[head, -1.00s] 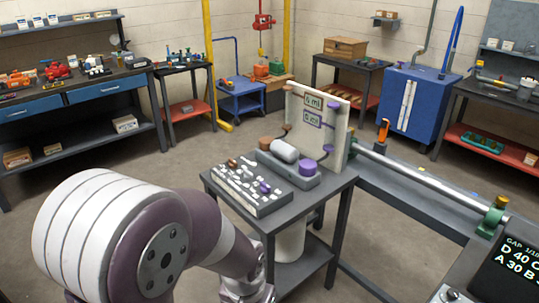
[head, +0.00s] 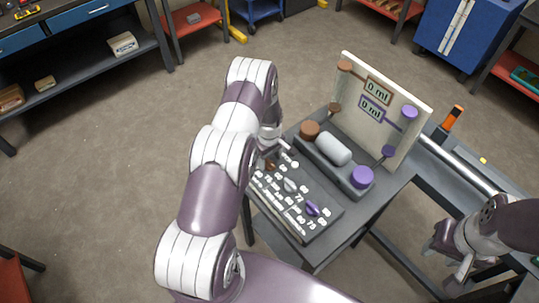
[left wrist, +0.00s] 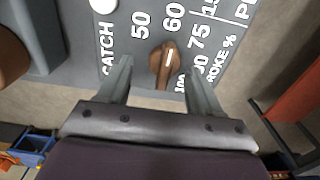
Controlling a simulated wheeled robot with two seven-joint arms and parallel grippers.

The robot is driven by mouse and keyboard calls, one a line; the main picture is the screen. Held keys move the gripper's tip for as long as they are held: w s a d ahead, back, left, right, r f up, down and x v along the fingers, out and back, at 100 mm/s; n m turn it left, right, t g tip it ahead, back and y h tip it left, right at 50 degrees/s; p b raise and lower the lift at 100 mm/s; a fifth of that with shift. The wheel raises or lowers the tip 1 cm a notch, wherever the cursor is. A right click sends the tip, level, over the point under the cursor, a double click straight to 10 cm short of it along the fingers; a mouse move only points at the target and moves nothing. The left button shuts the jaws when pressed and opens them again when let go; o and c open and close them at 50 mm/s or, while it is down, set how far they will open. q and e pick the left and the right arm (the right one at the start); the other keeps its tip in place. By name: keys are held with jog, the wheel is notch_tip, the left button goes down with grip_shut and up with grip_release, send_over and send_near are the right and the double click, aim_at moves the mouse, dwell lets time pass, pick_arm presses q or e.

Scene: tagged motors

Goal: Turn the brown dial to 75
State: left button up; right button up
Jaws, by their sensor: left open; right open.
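The brown dial (left wrist: 166,62) sits on a dark panel (left wrist: 100,40) with white numbers. In the left wrist view its white mark points up, about towards the 60; the 75 is to the right of that. My left gripper (left wrist: 158,68) is open, one finger on each side of the dial; I cannot tell whether either touches it. In the head view the brown dial (head: 270,165) is partly hidden at the panel's far left end, below my left gripper (head: 276,146). My right gripper (head: 450,255) is open and empty at the right, away from the panel.
A purple dial (head: 312,208) is on the same panel. Behind it stand a grey pump body (head: 333,148) with brown and purple caps, and an upright white board (head: 385,100) with two "0 ml" displays. A rail (head: 455,163) runs to the right.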

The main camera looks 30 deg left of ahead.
pick_arm(q)
jog(key=shift+s+d+f, duration=0.3)
jog(key=shift+s+d, duration=0.1)
jog(key=shift+s, duration=0.15)
jog(key=shift+w+a+f, duration=0.25)
jog(key=shift+w, duration=0.15)
jog(key=c, duration=1)
jog(key=shift+r, duration=0.1)
jog(key=shift+c, duration=0.3)
pick_arm(e)
jog(key=shift+s+d+r, duration=0.15)
jog(key=shift+s+r, duration=0.1)
jog(key=shift+s, duration=0.1)
pick_arm(q)
jog(key=shift+m+b, duration=0.3)
pick_arm(e)
jog(key=shift+f, duration=0.3)
